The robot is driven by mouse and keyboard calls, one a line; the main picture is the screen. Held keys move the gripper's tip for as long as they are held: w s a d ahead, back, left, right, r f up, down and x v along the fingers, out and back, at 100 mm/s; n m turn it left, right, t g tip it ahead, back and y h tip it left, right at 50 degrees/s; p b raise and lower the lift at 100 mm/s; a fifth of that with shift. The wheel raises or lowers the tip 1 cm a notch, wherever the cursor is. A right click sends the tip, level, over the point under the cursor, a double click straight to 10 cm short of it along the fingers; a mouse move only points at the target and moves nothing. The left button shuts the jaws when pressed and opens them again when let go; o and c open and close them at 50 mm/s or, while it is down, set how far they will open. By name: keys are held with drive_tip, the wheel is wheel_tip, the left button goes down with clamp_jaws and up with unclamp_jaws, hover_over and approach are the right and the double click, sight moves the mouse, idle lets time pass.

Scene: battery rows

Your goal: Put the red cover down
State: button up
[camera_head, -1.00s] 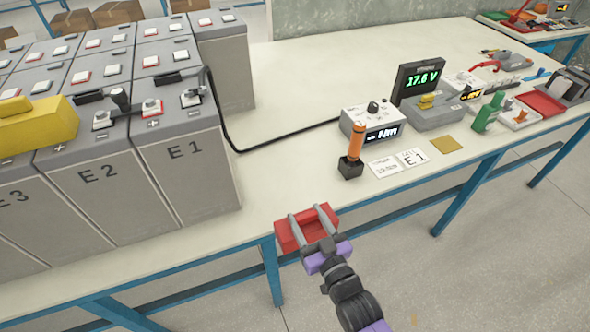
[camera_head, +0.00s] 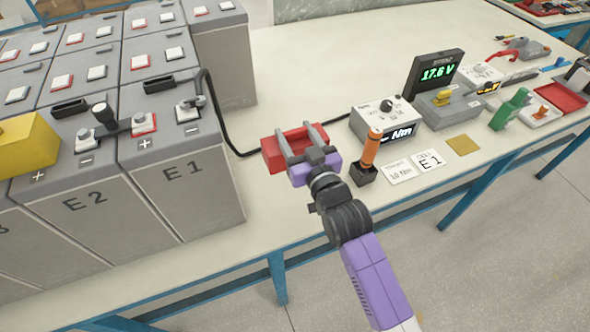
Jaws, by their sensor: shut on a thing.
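The red cover (camera_head: 272,155) is a small red box-like piece held between the fingers of my gripper (camera_head: 303,142). My gripper is shut on it. In the head view they appear over the cream bench top (camera_head: 255,198), just right of the battery marked E1 (camera_head: 190,180). I cannot tell whether the cover touches the bench or hangs a little above it. Part of the cover is hidden behind the fingers.
Grey batteries fill the left, with a yellow block (camera_head: 28,142) on top. A black cable (camera_head: 225,133) runs behind the cover. An orange-handled tool (camera_head: 370,150) stands close right of my gripper, near a grey meter (camera_head: 384,118) and label cards (camera_head: 399,171). Bench in front is clear.

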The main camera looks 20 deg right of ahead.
wheel_tip(320, 180, down, 13)
drive_tip(key=shift+f, duration=0.2)
idle(0.4)
drive_tip(key=shift+f+b, duration=0.4)
